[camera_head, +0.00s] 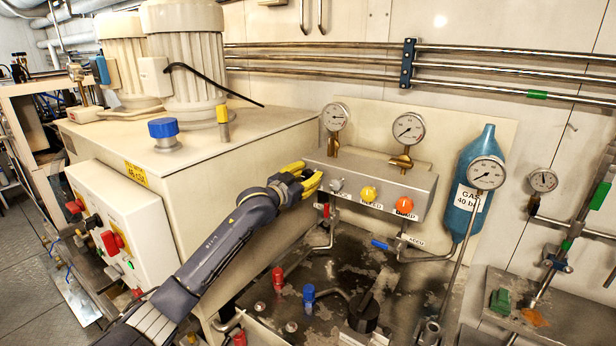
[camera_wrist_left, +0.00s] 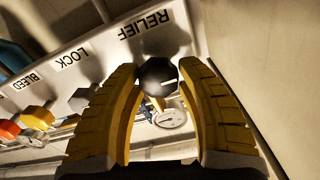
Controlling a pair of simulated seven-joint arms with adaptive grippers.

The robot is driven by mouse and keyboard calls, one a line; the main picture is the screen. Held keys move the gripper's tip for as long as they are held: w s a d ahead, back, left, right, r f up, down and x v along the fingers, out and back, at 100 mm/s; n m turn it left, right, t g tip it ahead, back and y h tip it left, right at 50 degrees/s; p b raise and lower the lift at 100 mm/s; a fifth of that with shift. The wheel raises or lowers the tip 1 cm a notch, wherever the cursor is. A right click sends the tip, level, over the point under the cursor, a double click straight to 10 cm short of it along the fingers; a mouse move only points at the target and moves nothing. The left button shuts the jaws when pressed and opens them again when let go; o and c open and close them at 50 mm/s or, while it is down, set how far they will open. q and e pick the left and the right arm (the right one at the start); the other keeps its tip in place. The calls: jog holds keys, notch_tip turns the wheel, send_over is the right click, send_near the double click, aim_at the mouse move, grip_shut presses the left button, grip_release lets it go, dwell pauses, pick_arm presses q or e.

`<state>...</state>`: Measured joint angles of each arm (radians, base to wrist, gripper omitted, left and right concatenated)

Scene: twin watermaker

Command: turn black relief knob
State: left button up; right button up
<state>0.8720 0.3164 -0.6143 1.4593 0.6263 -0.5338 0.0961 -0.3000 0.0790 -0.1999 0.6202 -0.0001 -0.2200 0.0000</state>
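The black relief knob (camera_wrist_left: 158,76) is round with a white pointer mark. In the left wrist view it sits below the RELIEF label, between the two yellow fingertips of my left gripper (camera_wrist_left: 160,72). The fingertips reach its two sides; whether they press on it cannot be told. In the head view my left gripper (camera_head: 303,181) is at the left end of the grey valve panel (camera_head: 410,183), with its fingers apart, and it hides the knob. My right gripper is not in view.
Right of the gripper on the panel are a grey knob (camera_head: 336,185), a yellow knob (camera_head: 368,193) and an orange knob (camera_head: 404,205). Gauges (camera_head: 408,129) stand above. A blue gas bottle (camera_head: 476,180) is at the right. A large beige housing (camera_head: 215,165) borders the arm's left side.

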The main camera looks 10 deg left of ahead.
pick_arm(q)
jog(key=o, duration=0.4)
jog(key=shift+f, duration=0.2)
jog(key=v, duration=1.2)
